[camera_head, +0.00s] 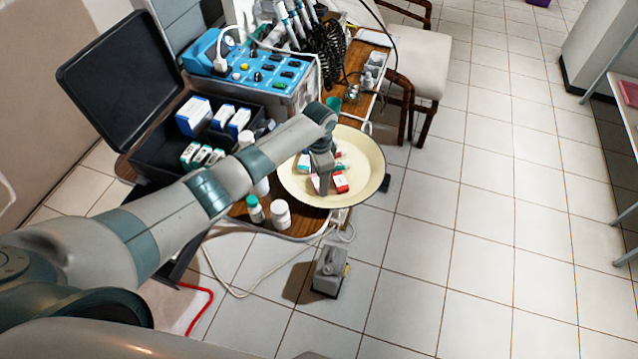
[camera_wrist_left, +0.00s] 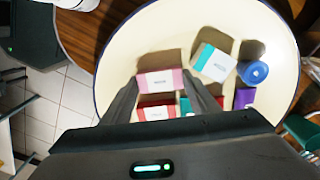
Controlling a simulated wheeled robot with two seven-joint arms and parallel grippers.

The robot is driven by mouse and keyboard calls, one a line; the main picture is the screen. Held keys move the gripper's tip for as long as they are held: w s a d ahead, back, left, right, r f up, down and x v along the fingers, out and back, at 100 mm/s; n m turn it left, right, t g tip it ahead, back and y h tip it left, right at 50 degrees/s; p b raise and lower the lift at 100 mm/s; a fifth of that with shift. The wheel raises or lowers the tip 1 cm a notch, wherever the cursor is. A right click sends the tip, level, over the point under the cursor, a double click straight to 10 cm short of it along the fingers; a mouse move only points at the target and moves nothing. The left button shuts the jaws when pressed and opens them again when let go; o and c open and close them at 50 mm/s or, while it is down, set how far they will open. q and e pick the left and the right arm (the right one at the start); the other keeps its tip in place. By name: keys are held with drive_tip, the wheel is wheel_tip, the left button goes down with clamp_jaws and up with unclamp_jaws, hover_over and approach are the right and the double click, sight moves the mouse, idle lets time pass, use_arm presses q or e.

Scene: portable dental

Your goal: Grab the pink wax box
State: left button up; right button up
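The pink wax box (camera_wrist_left: 161,83) is a small pink and white carton lying in a cream round basin (camera_wrist_left: 118,62). My left gripper (camera_wrist_left: 160,79) is open above the basin, one finger on each side of the pink box. I cannot tell whether the fingers touch it. In the head view my left gripper (camera_head: 322,182) reaches down into the basin (camera_head: 371,158), and the arm and fingers hide much of its contents. The pink box is not clearly distinguishable there. My right gripper is not in view.
In the basin, a red box (camera_wrist_left: 156,108) lies close to the pink one, with a teal-white box (camera_wrist_left: 214,63), a blue roll (camera_wrist_left: 253,72) and a purple box (camera_wrist_left: 243,97). White bottles (camera_head: 280,214) stand beside the basin. A blue device (camera_head: 250,75) stands behind.

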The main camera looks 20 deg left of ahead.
use_arm(q)
drive_tip(key=shift+c, duration=1)
drive_tip(key=shift+r, duration=0.1)
drive_tip(key=shift+r, duration=0.45)
drive_tip(key=r, duration=0.1)
drive_tip(key=d+r+b, duration=0.1)
drive_tip(key=r, duration=0.1)
drive_tip(key=shift+r+b, duration=0.1)
drive_tip(key=shift+b, duration=0.2)
drive_tip(key=s+d+r+b, duration=0.2)
drive_tip(key=d+r, duration=0.4)
drive_tip(key=d, duration=0.4)
drive_tip(key=shift+s+d+r+b, duration=0.15)
drive_tip(key=shift+d+r+b, duration=0.1)
drive_tip(key=shift+r+b, duration=0.15)
